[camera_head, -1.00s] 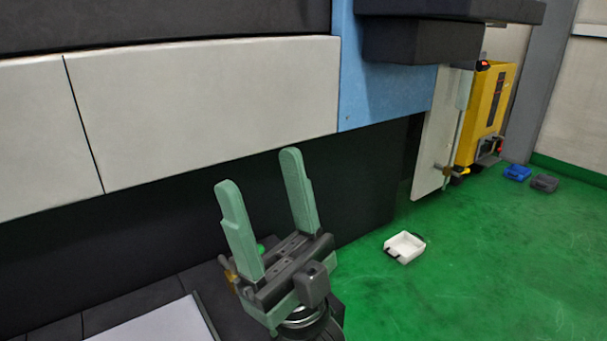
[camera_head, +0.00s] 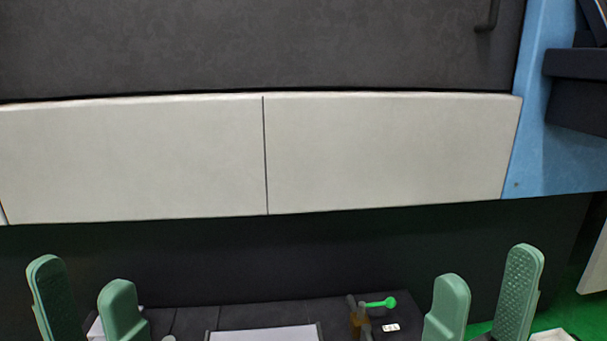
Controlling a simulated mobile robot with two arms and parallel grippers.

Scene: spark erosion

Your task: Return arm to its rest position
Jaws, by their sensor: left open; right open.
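My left gripper (camera_head: 82,275) is at the lower left of the head view. Its two green fingers point up and stand apart, with nothing between them. My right gripper (camera_head: 488,266) is at the lower right, also with two green fingers spread and empty. Both grippers stand in front of the dark lower part of the machine, and neither is seen touching anything. The wrists and most of both arms are cut off by the bottom edge.
The machine's pale panels (camera_head: 390,150) span the view under a dark door (camera_head: 250,45) with a handle (camera_head: 487,14). A blue column (camera_head: 550,150) stands right. Low in the middle are a pale plate (camera_head: 263,334) and a bright green piece (camera_head: 385,302). Green floor (camera_head: 570,312) shows right.

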